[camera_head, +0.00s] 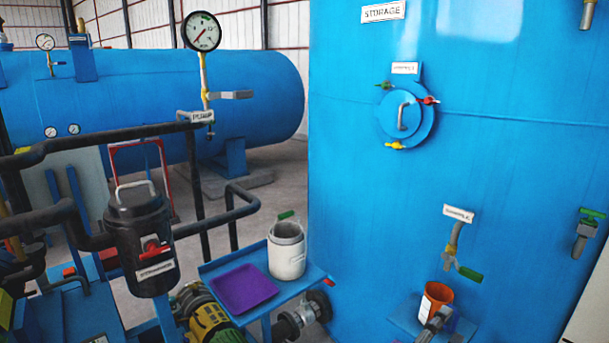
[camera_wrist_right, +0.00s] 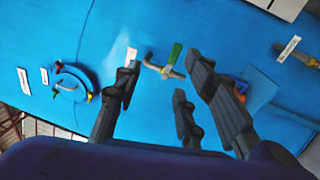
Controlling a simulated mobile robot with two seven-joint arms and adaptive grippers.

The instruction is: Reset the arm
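My right gripper (camera_head: 437,322) shows at the bottom edge of the head view, in front of the orange cup (camera_head: 435,296). In the right wrist view my right gripper (camera_wrist_right: 160,80) has its dark fingers spread apart with nothing between them. The green-handled sample tap (camera_wrist_right: 171,62) on the blue tank shows beyond the fingertips. The orange cup is mostly hidden behind a finger there. Whether the gripper touches the cup, I cannot tell. My left gripper is in neither view.
The blue storage tank (camera_head: 380,210) fills the right, with a round hatch (camera_head: 408,115) and a sample tap (camera_head: 455,250). A small blue shelf (camera_head: 409,317) juts out under the cup. A side table holds a purple tray (camera_head: 244,288) and white pot (camera_head: 287,255). Black pipes and a strainer (camera_head: 140,240) crowd the left.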

